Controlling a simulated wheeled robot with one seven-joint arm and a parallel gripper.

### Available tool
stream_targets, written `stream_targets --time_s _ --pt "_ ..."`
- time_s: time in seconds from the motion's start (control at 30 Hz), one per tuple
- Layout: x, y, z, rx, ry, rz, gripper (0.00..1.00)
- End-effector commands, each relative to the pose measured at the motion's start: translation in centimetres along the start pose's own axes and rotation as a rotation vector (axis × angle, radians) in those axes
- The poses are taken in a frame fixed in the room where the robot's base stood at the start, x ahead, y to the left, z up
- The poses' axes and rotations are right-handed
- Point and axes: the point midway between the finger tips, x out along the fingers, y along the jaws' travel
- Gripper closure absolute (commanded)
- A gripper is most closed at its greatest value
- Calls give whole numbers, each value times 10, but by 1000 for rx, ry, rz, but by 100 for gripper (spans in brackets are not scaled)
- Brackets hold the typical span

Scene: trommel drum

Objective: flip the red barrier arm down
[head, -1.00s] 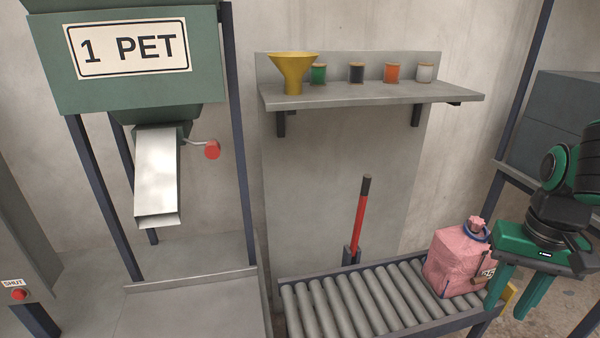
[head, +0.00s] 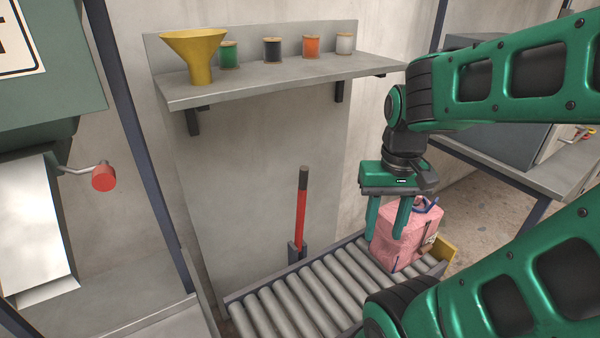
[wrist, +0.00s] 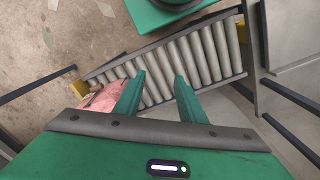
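The red barrier arm (head: 300,222) stands upright in the head view, with a dark grip at its top and a dark bracket at its foot, by the back edge of the roller conveyor. My gripper (head: 386,234) is to the right of the barrier arm, pointing down, in front of the pink container in the picture. Its two green fingers are apart with nothing between them; the wrist view shows the open fingers (wrist: 160,82) above the rollers. I cannot make out the barrier arm in the wrist view.
The pink container (head: 405,243) sits on the right end of the roller conveyor (head: 290,305). A shelf (head: 270,82) with a yellow funnel (head: 195,58) and several spools is above the barrier arm. A chute (head: 35,225) with a red-knobbed lever (head: 103,178) is at left.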

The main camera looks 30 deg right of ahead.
Motion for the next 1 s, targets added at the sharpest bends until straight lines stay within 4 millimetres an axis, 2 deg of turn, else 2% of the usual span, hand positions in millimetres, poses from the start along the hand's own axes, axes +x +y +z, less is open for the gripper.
stream_targets --time_s 0.07,0.17,0.27,0.4,0.5,0.6,0.7,0.8,1.0 --pt "-8 4 5 -7 13 -7 63" --pt "-22 -7 -12 -33 16 -7 63" --pt "-44 -31 -46 -86 17 -6 63" --pt "-79 -75 -100 -183 20 -8 63" --pt "-97 -107 -131 -249 20 -10 63" --pt "-110 -134 -155 -303 19 -12 63" --pt "-118 -152 -169 -340 17 -13 63" --pt "-120 -161 -176 -357 17 -13 63" --pt "-103 -163 -178 -360 14 -13 63"
